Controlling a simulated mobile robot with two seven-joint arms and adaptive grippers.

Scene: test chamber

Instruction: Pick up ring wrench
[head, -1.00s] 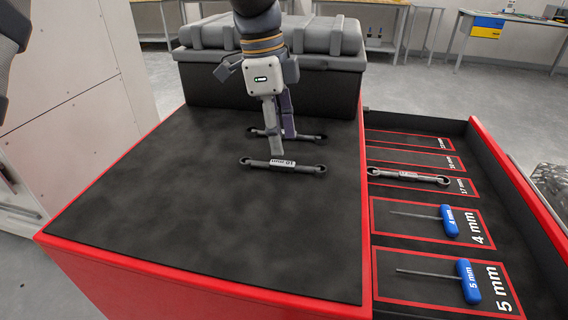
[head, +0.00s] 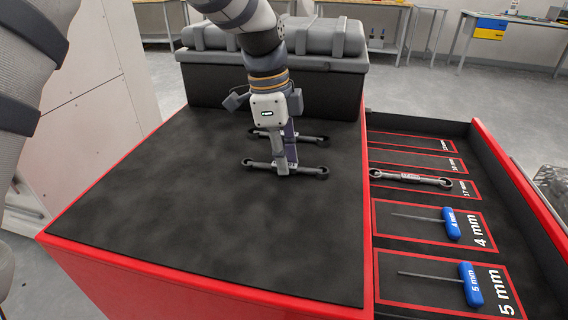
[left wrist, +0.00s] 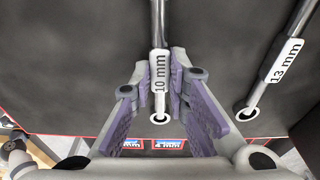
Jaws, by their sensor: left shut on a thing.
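The 10 mm ring wrench (head: 312,171) is a grey bar with a ring at each end, lying level on the black top of the red cabinet. It also shows in the left wrist view (left wrist: 160,72), with its white label between the purple finger pads. My left gripper (head: 283,168) points down and is shut on the middle of this wrench. Its fingers hide part of the bar in the head view. The 13 mm wrench (head: 316,139) lies just behind it, apart and parallel; it also shows in the left wrist view (left wrist: 282,60). My right gripper is out of view.
An open drawer to the right has red-outlined, labelled slots. It holds another wrench (head: 410,179) and two blue-handled hex keys, 4 mm (head: 450,223) and 5 mm (head: 471,284). A grey case (head: 340,85) stands behind. The front cabinet top (head: 200,240) is clear.

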